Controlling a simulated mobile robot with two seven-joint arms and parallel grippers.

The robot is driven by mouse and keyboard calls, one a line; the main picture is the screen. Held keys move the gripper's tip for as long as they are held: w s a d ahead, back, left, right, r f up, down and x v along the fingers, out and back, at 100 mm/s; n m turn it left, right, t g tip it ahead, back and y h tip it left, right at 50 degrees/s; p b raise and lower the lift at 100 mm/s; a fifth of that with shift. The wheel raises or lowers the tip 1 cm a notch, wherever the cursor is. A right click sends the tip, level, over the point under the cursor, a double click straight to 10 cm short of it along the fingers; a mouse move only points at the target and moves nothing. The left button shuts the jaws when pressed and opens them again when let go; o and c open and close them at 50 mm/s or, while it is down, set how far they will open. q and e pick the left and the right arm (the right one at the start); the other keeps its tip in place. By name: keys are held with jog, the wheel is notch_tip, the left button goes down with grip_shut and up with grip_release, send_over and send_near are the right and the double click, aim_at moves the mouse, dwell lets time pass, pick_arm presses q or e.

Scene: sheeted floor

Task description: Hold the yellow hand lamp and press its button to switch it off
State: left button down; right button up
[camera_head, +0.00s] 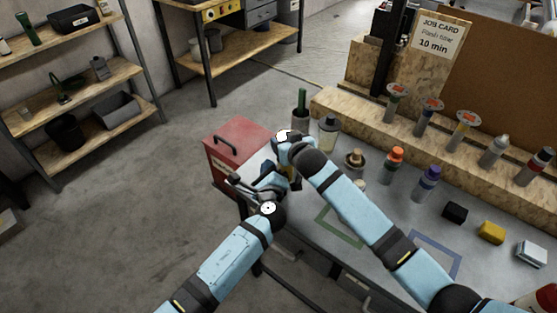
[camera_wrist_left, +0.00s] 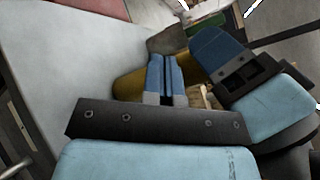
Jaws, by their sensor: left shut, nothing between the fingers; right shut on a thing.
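The yellow hand lamp (camera_wrist_left: 129,86) shows in the left wrist view behind my left fingers, partly covered by them. My left gripper (camera_wrist_left: 165,58) is shut and empty, its blue fingertips together right at the lamp. I cannot tell whether they touch it. My right gripper, with a blue finger (camera_wrist_left: 222,52) showing beside the lamp, is shut on the lamp. In the head view both wrists meet above the left end of the bench, and the arms hide most of the lamp. The lamp's button and its light are not visible.
A red toolbox (camera_head: 238,148) stands left of the grippers on the grey bench (camera_head: 388,215). Bottles and cans, among them an orange-topped one (camera_head: 392,166), line the back. Small blocks (camera_head: 491,232) lie right. Green (camera_head: 340,232) and blue outlines mark the bench top. A job card (camera_head: 440,36) stands behind.

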dwell(0.7)
pick_arm(q)
jog(key=shift+w+d, duration=0.3)
jog(key=shift+w, duration=0.05)
jog(key=shift+w+d, duration=0.2)
jog(key=shift+w, duration=0.05)
dwell(0.5)
jog(key=shift+w+d+r, duration=0.3)
jog(key=shift+d, duration=0.1)
dwell(0.6)
jog(key=shift+s, duration=0.1)
jog(key=shift+s+a+r, duration=0.1)
jog(key=shift+s+a, duration=0.5)
jog(key=shift+s, duration=0.15)
jog(key=shift+a, duration=0.1)
